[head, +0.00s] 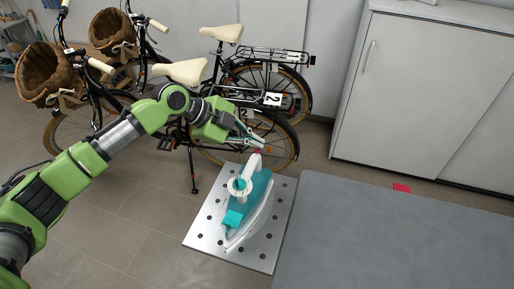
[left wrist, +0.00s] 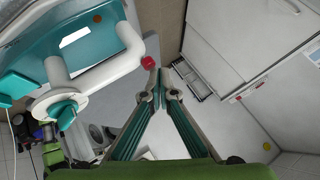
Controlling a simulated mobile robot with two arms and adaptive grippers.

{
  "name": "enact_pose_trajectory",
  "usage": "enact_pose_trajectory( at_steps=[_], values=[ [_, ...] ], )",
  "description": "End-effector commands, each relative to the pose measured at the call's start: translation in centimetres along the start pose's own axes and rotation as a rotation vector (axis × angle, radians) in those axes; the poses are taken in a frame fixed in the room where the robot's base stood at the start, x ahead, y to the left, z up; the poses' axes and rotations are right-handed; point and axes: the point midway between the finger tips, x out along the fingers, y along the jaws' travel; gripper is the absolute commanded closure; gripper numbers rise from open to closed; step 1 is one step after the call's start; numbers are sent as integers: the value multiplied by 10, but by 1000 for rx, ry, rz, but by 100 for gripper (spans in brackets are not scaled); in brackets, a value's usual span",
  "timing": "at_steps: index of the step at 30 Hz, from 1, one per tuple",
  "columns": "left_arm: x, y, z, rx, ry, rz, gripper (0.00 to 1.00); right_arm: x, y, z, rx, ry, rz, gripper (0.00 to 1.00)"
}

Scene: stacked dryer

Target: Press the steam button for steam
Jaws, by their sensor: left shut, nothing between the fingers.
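A teal and white steam iron (head: 262,190) rests on a perforated metal plate (head: 200,228). It also fills the upper left of the left wrist view (left wrist: 85,45). A red button (left wrist: 148,62) sits at the end of the iron's white handle; in the head view it is a small red spot (head: 257,152) near my fingertips. My left gripper (head: 252,141) is shut and empty, just beyond the handle's far end. In the left wrist view its fingertips (left wrist: 161,76) meet just below and right of the button. I cannot tell whether they touch it. My right gripper is out of view.
A grey table (head: 400,245) adjoins the plate on the right, with a small red piece (head: 401,188) at its far edge. Bicycles (head: 190,72) with baskets stand behind my left arm. A white cabinet (head: 400,95) stands at the back right.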

Motion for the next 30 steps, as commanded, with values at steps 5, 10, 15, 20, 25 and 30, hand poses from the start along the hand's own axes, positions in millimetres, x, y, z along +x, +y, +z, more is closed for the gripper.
enact_pose_trajectory(
  at_steps=[5, 10, 15, 20, 25, 30],
  values=[
    [2, 2, 1, 0, 0, 0, 100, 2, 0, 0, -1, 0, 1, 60],
    [4, 3, 3, 0, 0, 1, 100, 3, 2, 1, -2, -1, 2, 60],
    [5, 4, 4, -1, 0, 1, 100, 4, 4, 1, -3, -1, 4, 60],
    [7, 5, 5, -1, 0, 1, 100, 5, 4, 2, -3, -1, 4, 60],
    [7, 6, 5, -1, 0, 2, 100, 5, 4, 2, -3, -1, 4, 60],
    [7, 6, 5, -1, -1, 2, 100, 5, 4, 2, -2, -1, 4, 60]
  ],
)
